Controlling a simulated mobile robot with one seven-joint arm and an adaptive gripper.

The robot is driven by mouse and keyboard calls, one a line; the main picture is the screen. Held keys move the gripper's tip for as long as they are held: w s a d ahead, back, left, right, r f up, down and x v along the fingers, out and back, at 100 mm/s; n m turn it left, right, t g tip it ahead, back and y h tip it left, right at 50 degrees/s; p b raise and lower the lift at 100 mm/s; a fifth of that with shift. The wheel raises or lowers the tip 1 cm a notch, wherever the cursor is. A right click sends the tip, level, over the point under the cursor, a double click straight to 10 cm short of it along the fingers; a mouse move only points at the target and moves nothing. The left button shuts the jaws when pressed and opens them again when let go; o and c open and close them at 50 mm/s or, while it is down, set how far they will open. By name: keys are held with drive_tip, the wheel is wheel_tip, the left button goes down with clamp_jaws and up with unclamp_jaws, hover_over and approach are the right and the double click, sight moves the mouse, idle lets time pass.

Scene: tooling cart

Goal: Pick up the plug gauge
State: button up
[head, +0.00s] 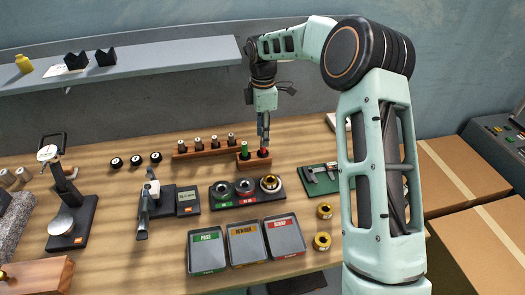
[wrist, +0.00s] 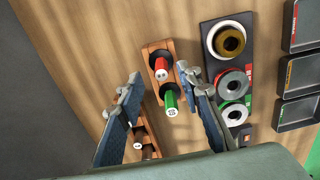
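Two plug-like pieces stand upright in a small wooden block (head: 254,162): one with a green top (head: 244,149) and one with a red top (head: 264,152). I cannot tell which is the plug gauge. In the wrist view, the red-topped piece (wrist: 161,68) and the green-topped piece (wrist: 171,100) show in the block (wrist: 152,50). My gripper (head: 264,139) points down over the block, near the red-topped end. In the wrist view its two fingers (wrist: 160,88) are spread apart, with the pieces showing between them. Nothing is held.
A longer wooden rack (head: 190,151) with several pins stands beside the block. A black holder (head: 222,204) with ring gauges is in front. Labelled trays (head: 247,260) lie nearer. A caliper on a green mat (head: 313,188) is to the right. A grey shelf (head: 150,58) runs behind.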

sight(263, 153)
wheel_tip(263, 153, down, 5)
drive_tip(key=shift+s+f+p, duration=0.1)
drive_tip(key=shift+p, duration=0.4)
drive_tip(key=shift+c, duration=0.5)
clamp_jaws()
